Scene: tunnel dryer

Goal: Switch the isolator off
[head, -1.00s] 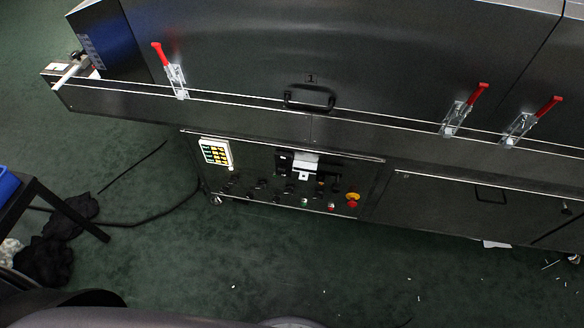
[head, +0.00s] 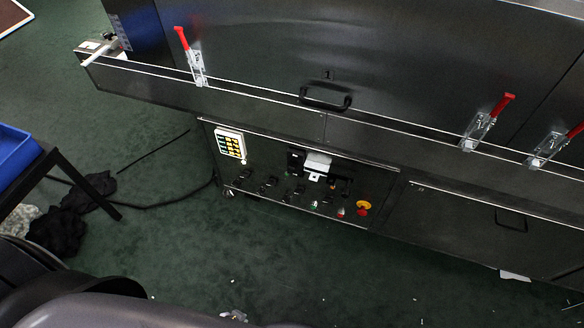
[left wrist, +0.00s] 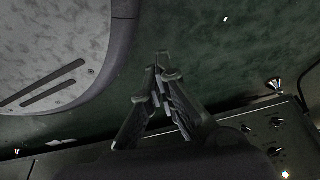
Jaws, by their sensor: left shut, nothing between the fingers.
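The dryer's dark control panel (head: 270,182) is below the long rail in the head view. A yellow and red knob (head: 363,208) sits at its lower right. A black unit with a silver-white part (head: 318,163) is at its upper middle. Which of these is the isolator, and its setting, I cannot tell. In the left wrist view my left gripper (left wrist: 162,64) is shut and empty, its fingertips together over the green floor, apart from the panel. Panel knobs (left wrist: 277,122) show at that view's lower right. My right gripper is not in view.
A white keypad (head: 230,144) and a row of black knobs are on the panel. Red-handled clamps (head: 487,122) and a black door handle (head: 326,97) are above. A blue tray (head: 16,152) on a black stand is at the left. Floor before the panel is mostly clear.

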